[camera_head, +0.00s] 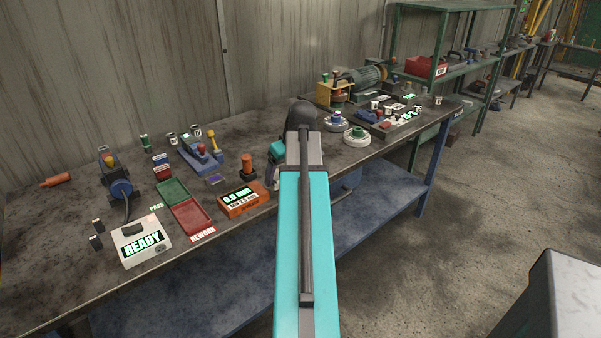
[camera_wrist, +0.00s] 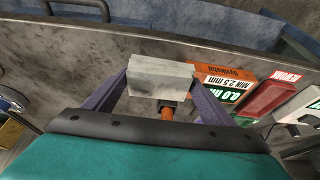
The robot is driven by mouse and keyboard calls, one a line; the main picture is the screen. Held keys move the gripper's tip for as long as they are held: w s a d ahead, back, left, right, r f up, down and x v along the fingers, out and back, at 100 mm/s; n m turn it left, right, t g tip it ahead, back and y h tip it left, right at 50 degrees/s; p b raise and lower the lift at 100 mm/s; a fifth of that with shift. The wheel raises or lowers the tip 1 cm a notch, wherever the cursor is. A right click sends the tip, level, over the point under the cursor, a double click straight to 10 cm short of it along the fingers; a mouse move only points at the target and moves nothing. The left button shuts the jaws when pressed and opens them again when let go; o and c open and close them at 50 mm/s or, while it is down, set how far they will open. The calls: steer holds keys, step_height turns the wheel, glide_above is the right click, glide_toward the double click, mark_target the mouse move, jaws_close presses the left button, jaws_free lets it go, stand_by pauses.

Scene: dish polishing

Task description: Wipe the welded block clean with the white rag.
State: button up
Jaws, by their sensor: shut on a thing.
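My gripper (camera_wrist: 160,80) is shut on a pale grey block (camera_wrist: 158,72), taken to be the welded block, with one finger at each end. A seam line runs along its length. The block is above the workbench (camera_head: 60,255) near an orange probe (camera_wrist: 167,113) on a dark base; the probe also shows in the head view (camera_head: 248,161). I cannot tell the gap between block and probe. In the head view my arm mostly hides my gripper and the block. I cannot make out the white rag in either view.
An orange gauge (camera_head: 243,201) reading "MIN 2.5 mm" lies beside the probe. Left of it are a red REWORK tray (camera_head: 191,218), a green PASS tray (camera_head: 173,190) and a white READY box (camera_head: 141,243).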

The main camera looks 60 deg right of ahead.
steer(key=shift+n, duration=0.5)
steer(key=w+a, duration=1.1)
steer(key=shift+r, duration=0.4)
steer(key=shift+n+y, duration=0.5)
steer(key=shift+n, duration=0.3)
steer(key=w+a, duration=0.4)
steer(key=a, duration=0.4)
steer(key=w+a+r, duration=0.1)
steer(key=w+a, duration=0.3)
steer(key=a, duration=0.5)
steer(key=w+a, duration=0.4)
steer(key=a, duration=0.5)
steer(key=shift+w+r, duration=0.3)
steer(key=shift+r, duration=0.05)
steer(key=w+a+r+n, duration=0.1)
steer(key=a, duration=1.4)
steer(key=shift+w+a, duration=0.4)
steer(key=shift+a, duration=0.15)
